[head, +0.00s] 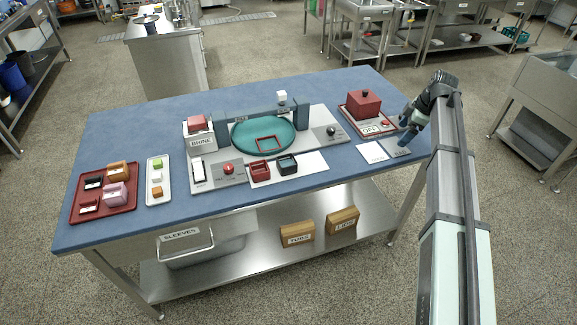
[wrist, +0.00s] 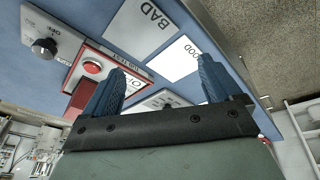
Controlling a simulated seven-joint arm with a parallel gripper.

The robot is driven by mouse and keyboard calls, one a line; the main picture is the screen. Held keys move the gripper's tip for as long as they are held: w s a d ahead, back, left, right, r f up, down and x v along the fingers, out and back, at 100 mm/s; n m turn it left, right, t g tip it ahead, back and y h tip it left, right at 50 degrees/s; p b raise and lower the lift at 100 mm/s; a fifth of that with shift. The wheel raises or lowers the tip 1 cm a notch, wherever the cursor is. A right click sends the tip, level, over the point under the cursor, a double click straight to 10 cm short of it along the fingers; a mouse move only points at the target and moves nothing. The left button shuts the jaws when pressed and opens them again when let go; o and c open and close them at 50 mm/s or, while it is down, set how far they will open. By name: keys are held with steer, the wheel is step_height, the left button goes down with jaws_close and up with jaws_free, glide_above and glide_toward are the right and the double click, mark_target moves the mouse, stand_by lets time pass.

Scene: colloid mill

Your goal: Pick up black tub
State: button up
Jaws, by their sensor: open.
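A small open-topped black tub (head: 288,166) with a teal-looking inside stands on the white mat at the front middle of the table. A red open-topped tub (head: 260,172) stands just left of it. My gripper (head: 404,141) is at the table's right end, well right of the black tub and apart from it. In the wrist view my gripper (wrist: 160,76) has its two blue fingers spread, with nothing between them. The black tub cannot be made out in the wrist view.
A red box (head: 364,103) sits on a red-edged plate beside my gripper. Cards marked BAD (wrist: 147,22) and GOOD (wrist: 178,60) lie near it. A teal disc (head: 250,134) with an arch lies behind the tubs. A red tray (head: 128,205) of blocks and a white tray (head: 152,198) are left.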

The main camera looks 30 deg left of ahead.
steer(key=s+a+r+n+h, duration=0.1)
steer(key=s+a+r+n, duration=0.1)
steer(key=s+a, duration=0.45)
steer(key=s+a+r+n+h, duration=0.1)
steer(key=s+a, duration=0.2)
steer(key=a, duration=0.7)
step_height(320, 180, up, 3)
steer(key=n+h, duration=0.1)
steer(key=n, duration=0.3)
glide_above(283, 161)
steer(key=s+d, duration=0.2)
steer(key=shift+g, duration=0.3)
steer(key=f, duration=0.7)
steer(key=shift+w+a+f, duration=0.1)
steer(key=shift+w+f, duration=0.1)
steer(key=shift+f, duration=0.1)
steer(key=shift+s+a+f, duration=0.15)
steer(key=shift+s+f, duration=0.05)
steer(key=shift+f, duration=1.15)
steer(key=shift+s+a+f, duration=0.1)
steer(key=shift+s+f, duration=0.05)
steer(key=shift+f, duration=1.15)
steer(key=c, duration=1)
steer(key=shift+r, duration=0.15)
steer(key=shift+c, duration=0.3)
